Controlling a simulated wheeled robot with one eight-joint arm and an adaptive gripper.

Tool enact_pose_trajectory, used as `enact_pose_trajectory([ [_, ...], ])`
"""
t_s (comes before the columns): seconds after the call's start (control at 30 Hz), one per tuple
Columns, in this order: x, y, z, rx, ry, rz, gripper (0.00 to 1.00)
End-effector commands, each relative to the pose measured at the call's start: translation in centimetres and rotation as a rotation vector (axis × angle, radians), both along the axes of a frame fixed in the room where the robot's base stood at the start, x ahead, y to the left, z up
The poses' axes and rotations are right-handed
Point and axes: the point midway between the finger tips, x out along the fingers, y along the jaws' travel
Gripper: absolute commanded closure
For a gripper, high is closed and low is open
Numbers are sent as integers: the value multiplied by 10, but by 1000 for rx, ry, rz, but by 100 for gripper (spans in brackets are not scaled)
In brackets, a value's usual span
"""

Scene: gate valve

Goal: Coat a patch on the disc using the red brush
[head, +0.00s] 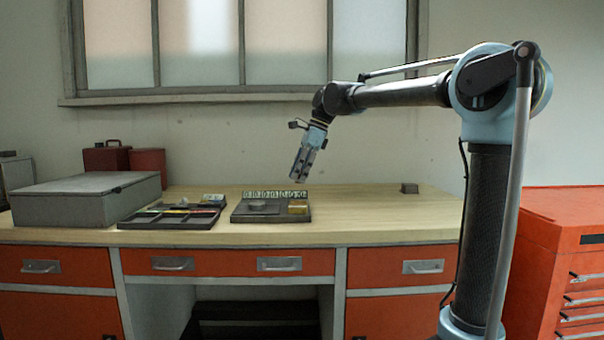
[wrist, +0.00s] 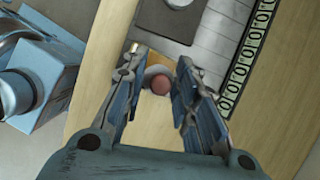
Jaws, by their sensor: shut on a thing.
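In the head view my gripper (head: 301,166) hangs tilted downward above the workbench, over the plate (head: 240,213) that bears the grey disc (head: 264,206). The wrist view shows my gripper's fingers (wrist: 160,80) on both sides of a round reddish end (wrist: 161,86), which looks like the red brush seen end-on. The rest of the brush, bristles included, is hidden. The plate shows at the top of the wrist view, with a dark grey part of it cut off by the frame edge. My gripper is apart from the disc in the head view.
A shallow tray (head: 150,221) with several coloured items lies left of the plate. A grey case (head: 88,199), a red box (head: 106,157) and a red canister (head: 149,168) stand at the left. The right half of the bench is clear.

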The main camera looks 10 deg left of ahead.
Motion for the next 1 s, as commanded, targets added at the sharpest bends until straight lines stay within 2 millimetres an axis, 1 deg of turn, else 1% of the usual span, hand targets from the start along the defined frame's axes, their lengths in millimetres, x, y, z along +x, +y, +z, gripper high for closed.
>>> enact_pose_trajectory([
  [0.17, -1, 2, -6, 0, 0, 3, 92],
  [0.7, -1, 2, -51, 1, -1, 4, 92],
  [1.0, -1, 2, -60, 0, -1, 3, 92],
])
